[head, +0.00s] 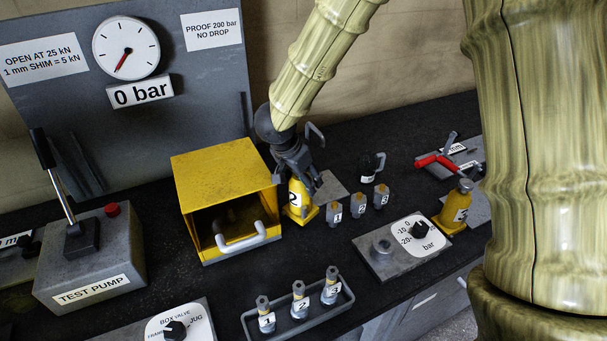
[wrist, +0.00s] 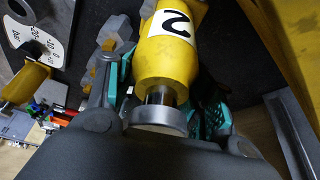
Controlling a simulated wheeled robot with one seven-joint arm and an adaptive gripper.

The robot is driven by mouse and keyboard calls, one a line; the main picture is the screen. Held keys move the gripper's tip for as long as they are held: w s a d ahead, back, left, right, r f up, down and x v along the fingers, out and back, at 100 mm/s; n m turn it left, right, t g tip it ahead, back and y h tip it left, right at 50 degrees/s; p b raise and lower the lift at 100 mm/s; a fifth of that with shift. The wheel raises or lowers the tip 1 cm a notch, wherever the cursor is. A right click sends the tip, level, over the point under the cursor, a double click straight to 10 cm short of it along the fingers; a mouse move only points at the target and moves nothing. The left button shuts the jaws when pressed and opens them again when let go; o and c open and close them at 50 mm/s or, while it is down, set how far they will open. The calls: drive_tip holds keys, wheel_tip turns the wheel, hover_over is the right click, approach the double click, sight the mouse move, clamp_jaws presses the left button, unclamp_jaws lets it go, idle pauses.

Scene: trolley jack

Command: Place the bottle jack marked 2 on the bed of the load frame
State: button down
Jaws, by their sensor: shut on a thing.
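The yellow bottle jack marked 2 (head: 293,210) is upright just right of the yellow box-like frame (head: 220,165). My gripper (head: 299,183) is shut on it from above. In the wrist view the jack (wrist: 170,62) lies between the teal finger pads of my gripper (wrist: 165,98), with its round grey top towards the camera and its 2 label showing. I cannot tell whether its base touches the bench. The yellow frame has an open, dark front with a grey handle (head: 242,240) across its lower part. Its inner floor is mostly in shadow.
Another yellow jack (head: 453,214) stands at the right. Several small numbered fittings (head: 356,203) stand right of my gripper. A grey tray (head: 290,325) of numbered cylinders is in front. The gauge (head: 126,48) reads 0 bar.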

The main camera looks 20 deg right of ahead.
drive_tip(key=shift+f, duration=1.85)
drive_tip(key=c, duration=0.6)
unclamp_jaws()
drive_tip(key=shift+s, duration=0.1)
